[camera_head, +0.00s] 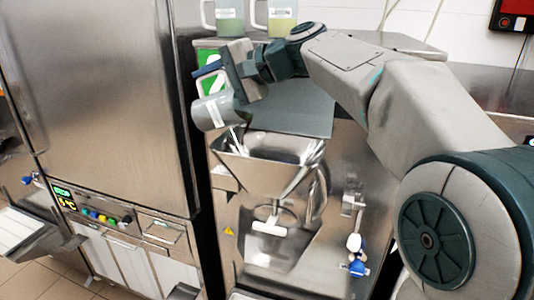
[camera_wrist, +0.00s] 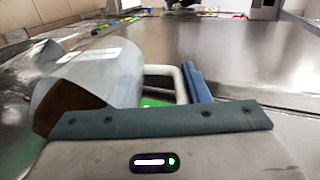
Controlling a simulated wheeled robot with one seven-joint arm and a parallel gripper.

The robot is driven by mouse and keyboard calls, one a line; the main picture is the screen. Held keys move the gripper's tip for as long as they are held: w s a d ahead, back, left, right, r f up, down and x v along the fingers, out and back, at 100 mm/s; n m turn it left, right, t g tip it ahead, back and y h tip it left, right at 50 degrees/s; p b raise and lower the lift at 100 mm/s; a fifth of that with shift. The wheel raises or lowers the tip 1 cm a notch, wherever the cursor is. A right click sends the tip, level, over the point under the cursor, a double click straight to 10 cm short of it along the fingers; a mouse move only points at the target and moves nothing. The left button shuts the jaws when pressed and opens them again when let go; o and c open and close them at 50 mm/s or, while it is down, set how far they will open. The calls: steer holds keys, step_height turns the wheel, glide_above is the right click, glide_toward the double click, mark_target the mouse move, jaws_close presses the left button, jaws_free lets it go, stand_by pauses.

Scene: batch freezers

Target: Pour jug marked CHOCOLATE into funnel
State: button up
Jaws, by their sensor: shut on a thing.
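A translucent grey-white jug (camera_head: 211,112) is tipped on its side, its mouth low and towards the metal funnel (camera_head: 262,172) of the machine. In the wrist view the jug (camera_wrist: 122,75) shows brown inside at its mouth and a white label that I cannot read. My gripper (camera_head: 210,78) is shut on the jug's handle, above and left of the funnel. In the wrist view a blue finger (camera_wrist: 196,84) lies against the white handle (camera_wrist: 163,71). A thin pale streak shows below the jug's mouth; I cannot tell whether it is liquid.
A dark grey-green lid (camera_head: 295,108) stands raised behind the funnel. Two more jugs, one (camera_head: 228,18) with greenish contents and one (camera_head: 282,18) with yellowish contents, stand on top of the machine. A tall steel cabinet (camera_head: 105,90) is close on the left.

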mark_target(228, 89)
steer(key=shift+d+f, duration=0.1)
steer(key=shift+d, duration=0.1)
steer(key=shift+s+d+f+y+b, duration=0.1)
steer(key=shift+s+d+y+b, duration=0.2)
steer(key=shift+d+b, duration=0.45)
steer(key=shift+s+d+f+y+b, duration=0.15)
steer(key=shift+d+y+b, duration=0.15)
steer(key=shift+b, duration=0.8)
steer(key=shift+s+d+r+b, duration=0.1)
steer(key=shift+d+b, duration=0.1)
steer(key=shift+b, duration=0.15)
steer(key=shift+d+t+y+b, duration=0.3)
steer(key=shift+y+b, duration=0.1)
steer(key=shift+b, duration=0.55)
steer(key=shift+s+d+r+t+y+b, duration=0.35)
steer(key=shift+y+b, duration=0.35)
steer(key=shift+b, duration=0.95)
steer(key=shift+s+d+r+y+b, duration=0.1)
steer(key=shift+d+r+y+b, duration=0.2)
steer(key=shift+b, duration=0.65)
steer(key=shift+d+r+y+b, duration=0.1)
steer(key=shift+d+y+b, duration=0.3)
steer(key=shift+b, duration=0.5)
steer(key=shift+d+f+t, duration=0.1)
steer(key=shift+t, duration=0.15)
